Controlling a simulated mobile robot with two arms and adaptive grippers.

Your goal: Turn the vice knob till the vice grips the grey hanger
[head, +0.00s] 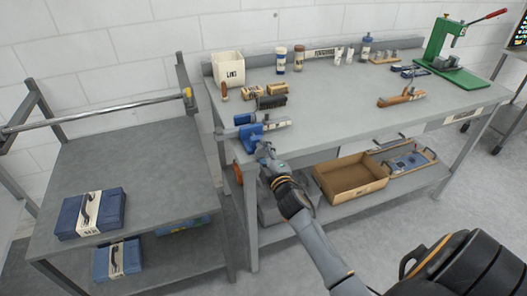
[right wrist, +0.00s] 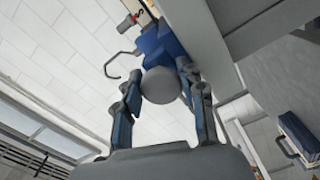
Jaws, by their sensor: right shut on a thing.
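The blue vice (head: 250,133) is mounted at the left front corner of the workbench; it also shows in the right wrist view (right wrist: 160,45). Its round grey knob (right wrist: 161,86) faces the right wrist camera, between my fingers. My right gripper (head: 265,151) is at the vice's front, shut on the knob, with one finger on either side in the wrist view (right wrist: 163,90). A thin grey hook (right wrist: 112,67), which looks like part of the hanger, sticks out beside the vice. I cannot tell whether the jaws touch the hanger. My left gripper is out of view.
The workbench (head: 335,95) holds a white bin (head: 228,68), a dark brush (head: 271,101), an orange-brown tool (head: 400,98) and a green press (head: 443,50). A cardboard box (head: 350,178) sits on its lower shelf. A grey cart (head: 140,165) with blue cases stands at left.

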